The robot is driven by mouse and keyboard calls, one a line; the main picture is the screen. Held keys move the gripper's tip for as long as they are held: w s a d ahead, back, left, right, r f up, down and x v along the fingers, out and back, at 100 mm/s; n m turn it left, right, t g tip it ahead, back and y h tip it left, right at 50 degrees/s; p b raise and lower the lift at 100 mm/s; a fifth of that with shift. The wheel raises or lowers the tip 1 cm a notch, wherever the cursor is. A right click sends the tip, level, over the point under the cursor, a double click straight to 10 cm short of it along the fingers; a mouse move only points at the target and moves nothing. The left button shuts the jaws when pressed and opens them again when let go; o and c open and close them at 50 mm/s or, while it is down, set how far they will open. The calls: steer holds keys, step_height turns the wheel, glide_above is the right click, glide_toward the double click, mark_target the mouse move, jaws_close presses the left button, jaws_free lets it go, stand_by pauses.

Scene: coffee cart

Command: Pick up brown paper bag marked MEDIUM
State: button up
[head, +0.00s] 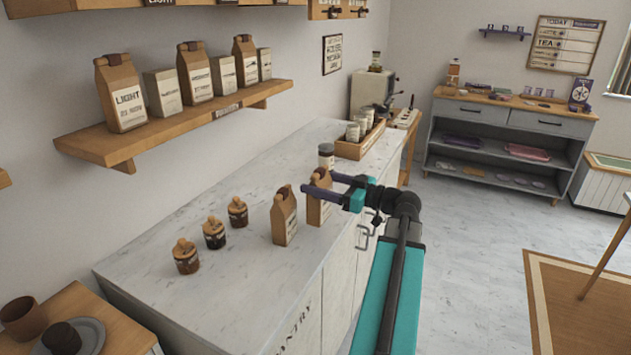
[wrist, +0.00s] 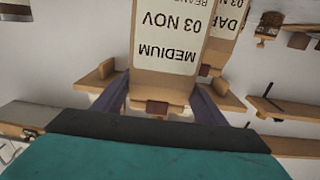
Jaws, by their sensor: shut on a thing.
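The brown paper bag marked MEDIUM (wrist: 165,62) fills the upper middle of the wrist view, with its label upside down. In the head view the bag (head: 318,207) is upright at the counter's right side. My gripper (head: 322,184) is shut on its folded top, one purple finger on each side in the wrist view (wrist: 160,103). I cannot tell whether the bag's base touches the counter. Another brown bag (head: 284,220) stands to its left, apart from it. A bag whose label begins DAR (wrist: 228,45) shows behind the held bag in the wrist view.
Three small jars (head: 214,233) stand at the left on the marble counter (head: 190,300). A lidded jar (head: 326,156) and a wooden crate of canisters (head: 350,148) are behind the held bag. A wall shelf (head: 170,128) holds several bags and boxes. The counter's front left is clear.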

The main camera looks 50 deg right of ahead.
steer(key=shift+s+a+r+b, duration=0.1)
steer(key=shift+s+a+b, duration=0.05)
steer(key=shift+s+a, duration=0.4)
steer(key=shift+s+a+r+b, duration=0.15)
steer(key=shift+s+a, duration=0.15)
steer(key=shift+s, duration=0.5)
steer(key=shift+s+a+b, duration=0.15)
steer(key=shift+s+a, duration=0.3)
steer(key=shift+s, duration=0.2)
